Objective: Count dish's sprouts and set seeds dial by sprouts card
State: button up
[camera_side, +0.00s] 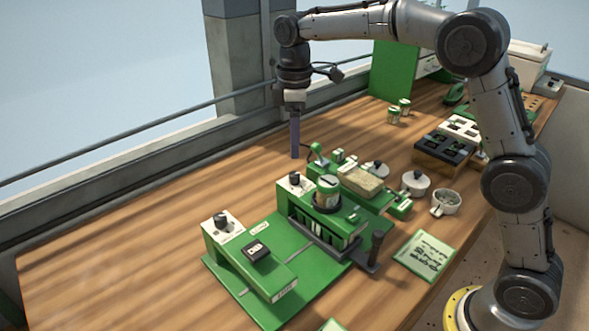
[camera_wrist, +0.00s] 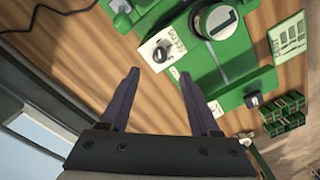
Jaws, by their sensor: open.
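My gripper (camera_side: 295,153) points down above the bench, behind the green seeder. In the wrist view my gripper (camera_wrist: 160,75) has its two fingers apart with nothing between them. A dark dial (camera_side: 294,179) on a white plate stands beside the round jar; it also shows as a dial (camera_wrist: 159,52) just beyond the fingertips, with a lettered plate too small to read surely. A second dial (camera_side: 221,218) is on the front-left unit. A white bowl (camera_side: 446,203) holds something green; I cannot count sprouts in it. A green-edged card (camera_side: 427,253) lies right of the seeder, its writing illegible.
The green seeder (camera_side: 228,272) fills the bench middle, with a jar (camera_side: 327,190) and an upright dark handle (camera_side: 376,247). A lidded white pot (camera_side: 415,183), dark cell trays (camera_side: 444,147) and small tins (camera_side: 394,115) stand toward the back right. The left bench is clear.

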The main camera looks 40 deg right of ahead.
aim_at(295, 174)
notch_tip(295, 174, down, 8)
jog(key=shift+f, duration=0.15)
dwell(0.3)
grip_shut()
